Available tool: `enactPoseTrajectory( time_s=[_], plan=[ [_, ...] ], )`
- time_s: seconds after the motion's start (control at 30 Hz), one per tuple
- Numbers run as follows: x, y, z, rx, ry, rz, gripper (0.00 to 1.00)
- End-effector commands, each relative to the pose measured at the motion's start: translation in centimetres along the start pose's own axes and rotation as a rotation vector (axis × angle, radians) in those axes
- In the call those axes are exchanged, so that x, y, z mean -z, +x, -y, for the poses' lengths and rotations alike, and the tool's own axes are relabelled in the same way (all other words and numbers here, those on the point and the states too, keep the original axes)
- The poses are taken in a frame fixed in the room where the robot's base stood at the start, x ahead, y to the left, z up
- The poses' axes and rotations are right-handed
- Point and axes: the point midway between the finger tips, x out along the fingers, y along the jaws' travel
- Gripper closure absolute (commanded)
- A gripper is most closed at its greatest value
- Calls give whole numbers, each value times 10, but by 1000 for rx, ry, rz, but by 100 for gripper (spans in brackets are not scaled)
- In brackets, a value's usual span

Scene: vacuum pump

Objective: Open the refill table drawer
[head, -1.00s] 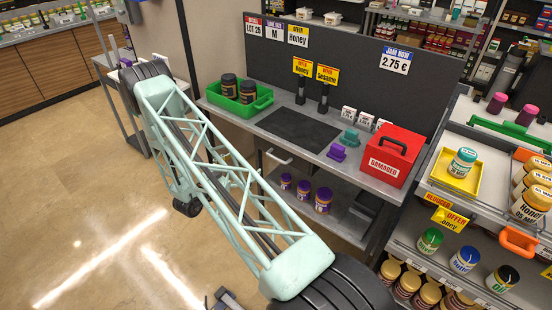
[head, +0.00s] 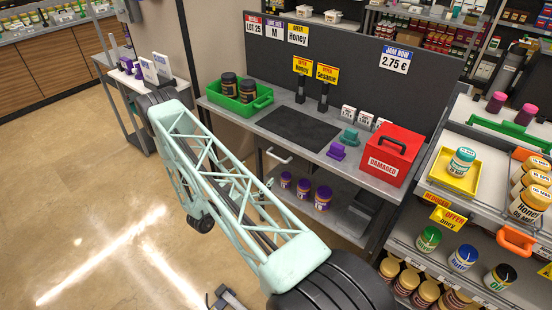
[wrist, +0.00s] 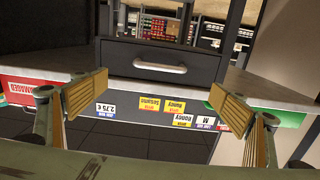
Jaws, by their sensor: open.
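The refill table (head: 222,118) stands in the middle of the head view with its grey top. A pale drawer handle (head: 280,157) shows under its front edge, partly beside my arm. In the wrist view the picture is upside down. The dark drawer front (wrist: 120,55) faces me there and looks shut. Its pale bar handle (wrist: 160,66) runs across the middle. My gripper (wrist: 163,100) is open and empty, with one ribbed tan finger on each side. The handle lies beyond and between the fingertips, apart from them.
On the table are a green crate (head: 230,106) with dark jars, a black mat (head: 300,129), and a red box (head: 374,160). Purple-lidded jars (head: 323,197) stand on the shelf below. A shelf of jars (head: 462,258) is at right. The floor at left is clear.

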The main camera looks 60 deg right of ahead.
Motion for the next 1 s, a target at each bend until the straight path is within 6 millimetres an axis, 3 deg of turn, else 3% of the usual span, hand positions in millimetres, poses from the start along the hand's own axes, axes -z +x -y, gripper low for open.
enactPoseTrajectory(
  time_s=[0.37,1.0],
  plan=[
    [0,14,-1,-2,1,0,10],
    [0,78,-1,-2,1,0,10]
  ],
)
